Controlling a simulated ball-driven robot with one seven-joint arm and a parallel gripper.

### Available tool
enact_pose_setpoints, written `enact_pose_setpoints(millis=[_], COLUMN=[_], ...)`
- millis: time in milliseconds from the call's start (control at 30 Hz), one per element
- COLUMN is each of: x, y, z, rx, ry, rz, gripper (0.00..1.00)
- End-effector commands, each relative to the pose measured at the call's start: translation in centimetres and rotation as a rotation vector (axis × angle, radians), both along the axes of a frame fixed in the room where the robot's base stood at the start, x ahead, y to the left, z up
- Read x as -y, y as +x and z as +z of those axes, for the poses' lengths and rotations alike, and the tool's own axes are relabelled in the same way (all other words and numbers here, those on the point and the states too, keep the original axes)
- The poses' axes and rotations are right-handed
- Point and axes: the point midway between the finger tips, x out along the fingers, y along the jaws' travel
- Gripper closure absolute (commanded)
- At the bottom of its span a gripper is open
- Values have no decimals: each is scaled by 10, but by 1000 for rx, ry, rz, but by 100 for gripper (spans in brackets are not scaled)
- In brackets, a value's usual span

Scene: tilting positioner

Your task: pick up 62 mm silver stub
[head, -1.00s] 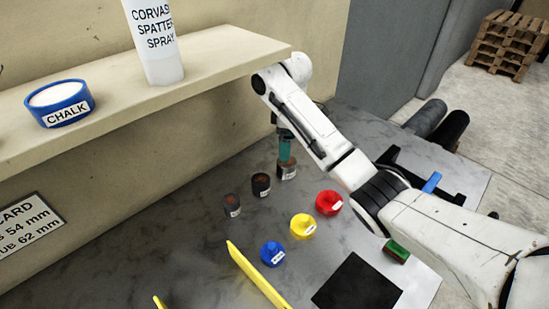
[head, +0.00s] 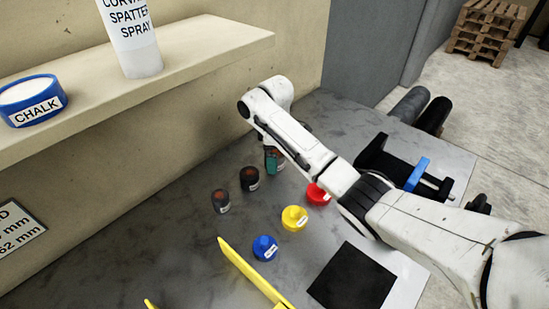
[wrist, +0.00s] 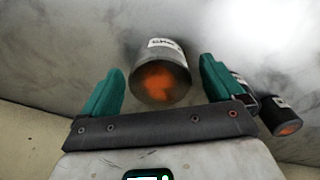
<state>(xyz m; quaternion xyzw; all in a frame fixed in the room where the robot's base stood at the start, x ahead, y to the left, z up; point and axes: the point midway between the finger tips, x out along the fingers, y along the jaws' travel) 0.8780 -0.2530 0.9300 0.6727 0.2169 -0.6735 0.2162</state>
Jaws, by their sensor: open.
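Three short grey cylinders with orange-brown tops stand on the bench; I cannot read which one is the 62 mm silver stub. One grey stub (wrist: 165,80) with a white label lies between my gripper's fingertips in the wrist view, with a gap on either side. My gripper (wrist: 158,85) is open with teal fingers. In the head view my gripper (head: 272,161) is low at the far stub, which it and the arm mostly hide. A middle stub (head: 250,179) and a near stub (head: 221,201) stand to its left.
Red (head: 318,194), yellow (head: 294,218) and blue (head: 265,248) knobbed pieces stand in a row near the stubs. A yellow rail (head: 250,272) and a black square (head: 351,276) lie nearer. A shelf (head: 200,48) with a spray bottle (head: 131,38) overhangs the left.

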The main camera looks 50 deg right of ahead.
Motion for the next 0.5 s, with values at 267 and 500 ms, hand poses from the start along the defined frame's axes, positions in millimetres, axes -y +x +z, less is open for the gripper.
enact_pose_setpoints(millis=[267,500], x=[0,0], y=[1,0], z=[-17,-17], rx=[2,2], ry=[-1,-1], rz=[1,1], gripper=[6,15])
